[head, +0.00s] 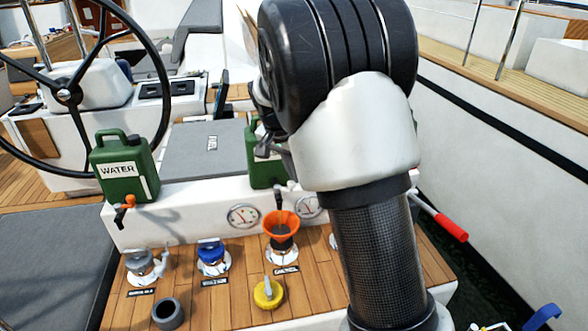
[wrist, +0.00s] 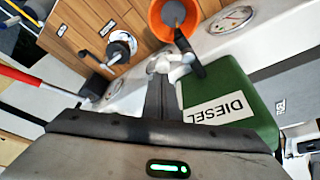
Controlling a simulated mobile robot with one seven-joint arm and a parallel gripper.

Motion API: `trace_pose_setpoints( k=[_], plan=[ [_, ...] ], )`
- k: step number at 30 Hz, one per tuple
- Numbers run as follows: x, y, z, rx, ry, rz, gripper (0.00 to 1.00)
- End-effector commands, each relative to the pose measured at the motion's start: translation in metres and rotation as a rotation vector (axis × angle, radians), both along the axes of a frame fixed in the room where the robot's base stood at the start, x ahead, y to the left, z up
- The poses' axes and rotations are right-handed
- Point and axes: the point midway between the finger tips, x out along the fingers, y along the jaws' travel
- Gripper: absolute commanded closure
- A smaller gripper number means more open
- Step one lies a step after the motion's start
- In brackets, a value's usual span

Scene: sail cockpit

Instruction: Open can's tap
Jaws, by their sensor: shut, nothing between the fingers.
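A green can labelled DIESEL (wrist: 232,100) is in the wrist view, tilted in the picture. In the head view my arm largely hides this can (head: 262,172). At its edge is a pale tap with a black lever (wrist: 186,50), beside the orange funnel. My gripper (wrist: 161,82) is shut and empty, its fingertips right beside the tap; I cannot tell whether they touch it. In the head view the gripper (head: 268,148) is partly hidden by my arm. A second green can labelled WATER (head: 124,165), with an orange tap (head: 124,211), stands at the left.
The orange funnel (head: 281,228) stands in a deck fitting below the diesel can. A blue cap (head: 211,250), a yellow cap (head: 268,293) and a grey ring (head: 168,313) are on the wooden deck. A red-ended handle (head: 452,228) sticks out right. A steering wheel (head: 68,95) is at left.

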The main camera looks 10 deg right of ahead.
Motion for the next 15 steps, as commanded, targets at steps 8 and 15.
trace_pose_setpoints(
  k=[8,15],
  plan=[
    [-0.011,0.006,0.001,-0.002,0.002,-0.259,1.00],
    [-0.019,0.012,0.002,-0.002,0.002,-0.487,1.00]
  ],
)
